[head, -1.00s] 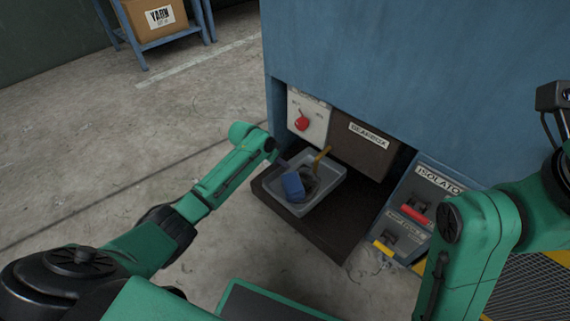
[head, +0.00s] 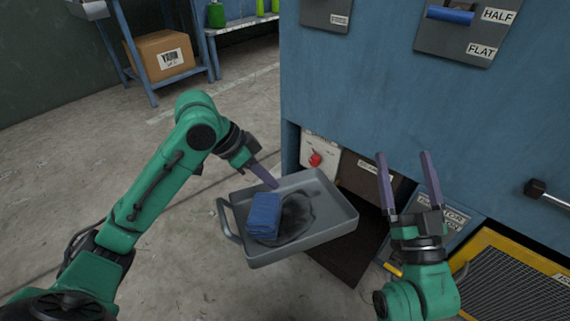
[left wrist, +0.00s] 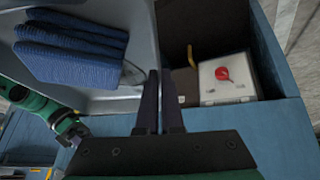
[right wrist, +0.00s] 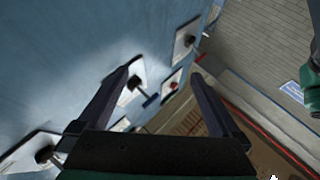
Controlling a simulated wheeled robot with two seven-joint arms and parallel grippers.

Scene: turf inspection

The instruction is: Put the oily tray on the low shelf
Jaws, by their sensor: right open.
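My left gripper (head: 264,174) is at the tray's far rim. In the left wrist view its fingers (left wrist: 160,85) are close together with the tray rim between them. The tray appears raised in front of the machine's low bay. My right gripper (head: 405,160) is open and empty, right of the tray. I cannot tell which surface is the low shelf.
The blue machine (head: 430,110) stands behind, with a red knob (head: 315,160) in its low bay. A blue rack (head: 143,85) at the back left holds a cardboard box (head: 160,57). A light bench (head: 243,24) carries green bottles. A yellow-framed grate (head: 510,280) lies at right. Floor at left is clear.

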